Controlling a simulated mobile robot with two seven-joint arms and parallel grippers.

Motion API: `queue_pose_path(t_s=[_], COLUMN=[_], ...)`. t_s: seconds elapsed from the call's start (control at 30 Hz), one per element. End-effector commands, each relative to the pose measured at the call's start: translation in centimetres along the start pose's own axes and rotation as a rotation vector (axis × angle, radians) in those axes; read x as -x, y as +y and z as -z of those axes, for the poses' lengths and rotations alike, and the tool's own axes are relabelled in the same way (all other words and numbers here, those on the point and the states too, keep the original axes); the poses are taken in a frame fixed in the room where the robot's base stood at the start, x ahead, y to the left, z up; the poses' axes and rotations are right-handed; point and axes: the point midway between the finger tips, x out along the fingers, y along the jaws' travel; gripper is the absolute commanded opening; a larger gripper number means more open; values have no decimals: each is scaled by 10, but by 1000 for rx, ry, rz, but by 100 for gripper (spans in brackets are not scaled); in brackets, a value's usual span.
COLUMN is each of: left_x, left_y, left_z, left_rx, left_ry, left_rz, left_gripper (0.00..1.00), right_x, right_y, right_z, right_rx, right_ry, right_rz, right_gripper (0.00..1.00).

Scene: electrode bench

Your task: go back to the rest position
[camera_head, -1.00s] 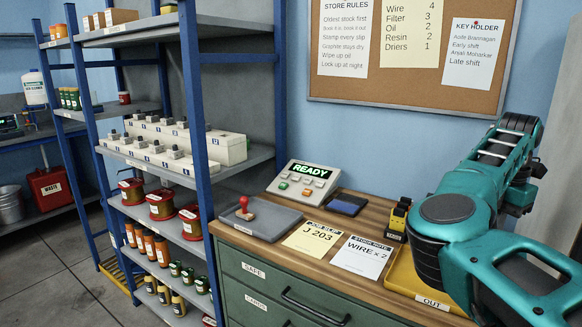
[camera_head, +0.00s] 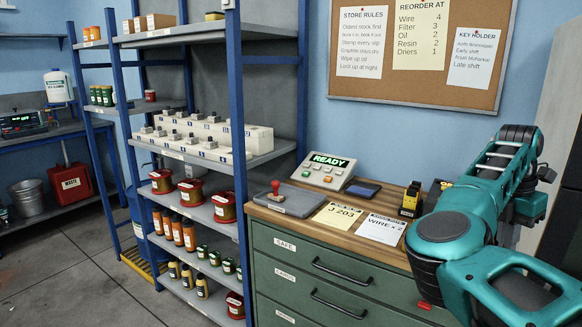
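My teal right arm fills the right side of the head view, raised beside and partly in front of the green cabinet (camera_head: 300,285). It hides the right end of the wooden cabinet top. I cannot make out the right gripper's fingertips, so its opening is hidden from me. My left arm and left gripper are not in the view.
The grey floor (camera_head: 85,275) at the lower left is clear.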

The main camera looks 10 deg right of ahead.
Motion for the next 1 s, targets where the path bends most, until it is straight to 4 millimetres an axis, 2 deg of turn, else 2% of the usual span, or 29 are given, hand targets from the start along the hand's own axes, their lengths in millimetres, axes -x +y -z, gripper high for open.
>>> queue_pose_path(t_s=[0.03,0.1,0.23,0.33,0.4,0.47,0.57,0.67,0.73,0.87,0.9,1.0], left_x=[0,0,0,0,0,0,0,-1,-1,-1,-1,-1], left_y=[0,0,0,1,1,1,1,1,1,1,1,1], left_z=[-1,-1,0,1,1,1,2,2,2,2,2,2], left_rx=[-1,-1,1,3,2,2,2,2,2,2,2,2], left_ry=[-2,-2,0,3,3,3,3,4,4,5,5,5], left_rz=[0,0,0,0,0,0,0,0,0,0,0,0], left_gripper=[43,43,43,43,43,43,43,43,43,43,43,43], right_x=[-15,-26,-33,-22,-6,10,38,55,58,37,24,-19], right_y=[-18,-42,-89,-123,-138,-143,-132,-102,-74,-16,1,32], right_z=[-12,-30,-63,-86,-98,-103,-102,-86,-66,-10,11,68], right_rx=[-14,-24,-5,54,129,215,392,617,799,1184,1316,1647], right_ry=[-68,-176,-402,-612,-773,-910,-1127,-1328,-1458,-1668,-1724,-1840], right_rz=[81,192,429,649,818,961,1189,1400,1532,1743,1796,1899], right_gripper=[0,0,0,0,0,0,0,0,0,0,0,0])
